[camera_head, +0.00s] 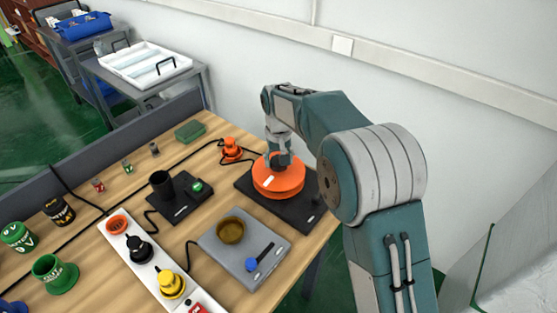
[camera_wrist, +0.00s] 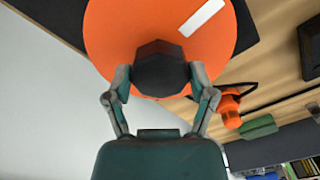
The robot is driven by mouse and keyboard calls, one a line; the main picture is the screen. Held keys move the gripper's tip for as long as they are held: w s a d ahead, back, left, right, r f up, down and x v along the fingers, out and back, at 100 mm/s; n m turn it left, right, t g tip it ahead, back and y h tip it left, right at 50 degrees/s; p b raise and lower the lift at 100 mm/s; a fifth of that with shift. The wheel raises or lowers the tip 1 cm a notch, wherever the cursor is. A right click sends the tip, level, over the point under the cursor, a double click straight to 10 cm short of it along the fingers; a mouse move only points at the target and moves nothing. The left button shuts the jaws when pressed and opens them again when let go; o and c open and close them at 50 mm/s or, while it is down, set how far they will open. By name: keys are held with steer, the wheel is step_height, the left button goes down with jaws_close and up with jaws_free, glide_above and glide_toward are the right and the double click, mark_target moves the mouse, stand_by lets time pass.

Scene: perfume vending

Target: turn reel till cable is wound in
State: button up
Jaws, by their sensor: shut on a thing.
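The orange reel (camera_head: 279,181) sits on a black base plate (camera_head: 245,186) at the far right of the wooden table. It has a white mark on its top. My gripper (camera_wrist: 161,80) is shut on this knob, one finger on each side. In the head view my gripper (camera_head: 279,160) comes down on the reel from above. A black cable (camera_head: 214,143) runs over the table near an orange plug-like piece (camera_head: 231,148) behind the reel.
A grey plate with a brown bowl (camera_head: 231,231) and a blue-handled lever (camera_head: 262,257) stands in front of the reel. A black cup (camera_head: 161,184) and a white strip with coloured knobs (camera_head: 113,234) are to the left. A white wall is close behind the reel.

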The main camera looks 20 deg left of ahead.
steer(key=shift+f, duration=0.15)
steer(key=m, duration=0.4)
steer(key=shift+s+m, duration=0.1)
steer(key=shift+m, duration=0.2)
steer(key=m, duration=0.5)
steer(key=shift+f, duration=0.1)
steer(key=m, duration=0.9)
steer(key=shift+m, duration=0.3)
steer(key=o, duration=1.2)
steer(key=shift+a, duration=0.1)
steer(key=shift+o, duration=0.2)
steer(key=shift+a, duration=0.1)
